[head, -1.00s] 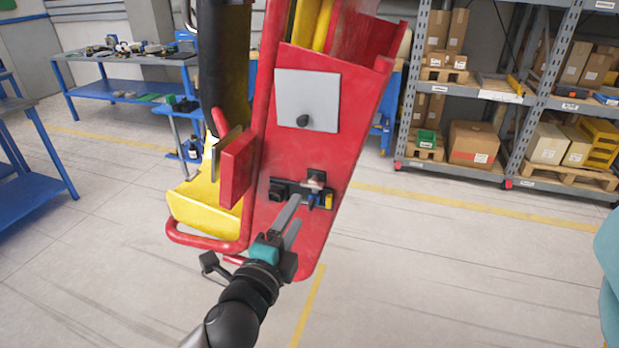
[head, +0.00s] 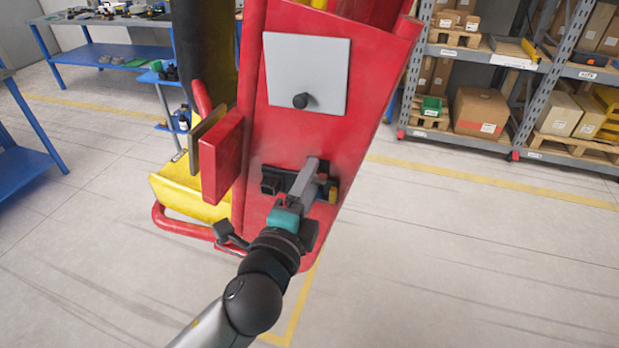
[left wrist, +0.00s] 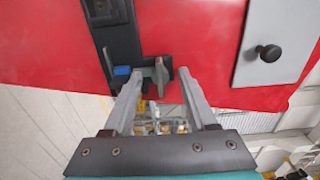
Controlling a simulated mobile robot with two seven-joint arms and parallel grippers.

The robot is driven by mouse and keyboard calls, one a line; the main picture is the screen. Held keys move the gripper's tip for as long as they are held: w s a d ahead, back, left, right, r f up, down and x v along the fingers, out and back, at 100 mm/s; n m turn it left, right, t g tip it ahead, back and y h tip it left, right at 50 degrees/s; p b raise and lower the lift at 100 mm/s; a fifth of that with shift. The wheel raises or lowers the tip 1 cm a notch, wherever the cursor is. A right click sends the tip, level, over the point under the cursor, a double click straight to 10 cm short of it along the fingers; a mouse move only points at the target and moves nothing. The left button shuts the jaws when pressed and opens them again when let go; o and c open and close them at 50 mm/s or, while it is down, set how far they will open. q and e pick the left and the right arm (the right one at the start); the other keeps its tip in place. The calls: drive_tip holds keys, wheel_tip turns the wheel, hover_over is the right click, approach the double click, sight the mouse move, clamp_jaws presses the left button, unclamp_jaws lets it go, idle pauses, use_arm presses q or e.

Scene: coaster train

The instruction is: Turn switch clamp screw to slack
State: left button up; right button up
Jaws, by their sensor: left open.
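A black switch bracket (head: 270,185) is fixed low on a red panel (head: 300,130). It also shows in the left wrist view (left wrist: 112,35). A grey and reddish wing-shaped handle, which looks like the clamp screw (left wrist: 160,77), stands out from the bracket beside a small blue part (left wrist: 122,71). My left gripper (left wrist: 159,78) is open, with its fingertips on either side of the handle. I cannot tell whether they touch it. In the head view my left gripper (head: 312,172) covers most of the handle. My right gripper is not in view.
A grey plate with a black knob (head: 305,82) sits above the bracket. A red block (head: 222,157) sticks out at the panel's left, by a yellow chute (head: 188,195). Shelves (head: 510,60) stand at the back right. The floor at right is clear.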

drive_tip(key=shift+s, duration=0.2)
use_arm(q)
drive_tip(key=shift+s, duration=0.1)
drive_tip(key=shift+c, duration=0.4)
clamp_jaws()
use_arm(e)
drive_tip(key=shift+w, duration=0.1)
